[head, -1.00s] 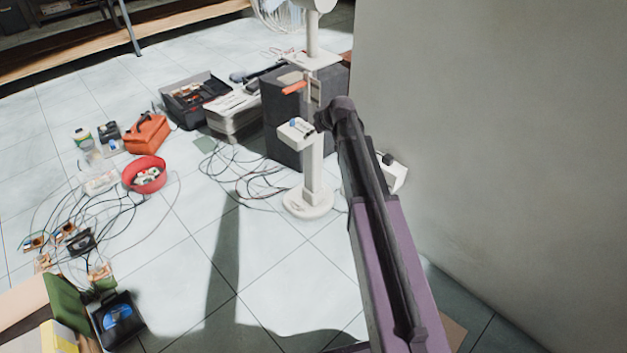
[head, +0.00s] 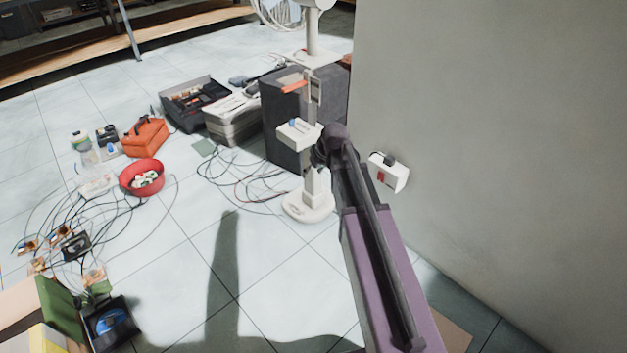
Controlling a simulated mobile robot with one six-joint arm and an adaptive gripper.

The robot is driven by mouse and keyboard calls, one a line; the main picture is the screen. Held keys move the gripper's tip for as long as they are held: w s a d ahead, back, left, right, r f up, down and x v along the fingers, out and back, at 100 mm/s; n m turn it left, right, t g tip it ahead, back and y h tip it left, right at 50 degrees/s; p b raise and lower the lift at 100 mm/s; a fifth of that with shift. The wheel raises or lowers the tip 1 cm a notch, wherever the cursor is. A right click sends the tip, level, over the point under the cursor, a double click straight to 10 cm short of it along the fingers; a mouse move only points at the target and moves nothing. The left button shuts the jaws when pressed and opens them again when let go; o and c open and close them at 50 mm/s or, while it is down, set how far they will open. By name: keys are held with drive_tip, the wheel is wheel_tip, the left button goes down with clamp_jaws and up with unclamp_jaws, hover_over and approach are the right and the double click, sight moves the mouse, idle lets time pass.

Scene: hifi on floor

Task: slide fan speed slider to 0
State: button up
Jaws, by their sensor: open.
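A white box (head: 300,132) with a small blue piece (head: 294,123) on top sits on a white post with a round base (head: 307,206). The blue piece looks like a slider knob; its setting is too small to read.
A wall runs along the right, with a white box (head: 388,172) low against it. An orange handle (head: 294,87) sticks out by the speaker (head: 283,135). Cables, a red bowl (head: 128,180) and an orange toolbox (head: 146,138) lie left.

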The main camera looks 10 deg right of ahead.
drive_tip(key=shift+s+a+f+g, duration=0.1)
drive_tip(key=shift+s+f+g, duration=0.25)
drive_tip(key=shift+s, duration=0.55)
drive_tip(key=s+r+m+g+h+p, duration=0.1)
drive_tip(key=s+m+g+h+p, duration=0.2)
drive_tip(key=s, duration=1.5)
wheel_tip(320, 180, up, 37)
drive_tip(key=p, duration=3.5)
drive_tip(key=shift+a+f+m+p, duration=0.15)
drive_tip(key=shift+a+m+p, duration=0.15)
drive_tip(key=shift+p, duration=0.1)
drive_tip(key=shift+w, duration=0.1)
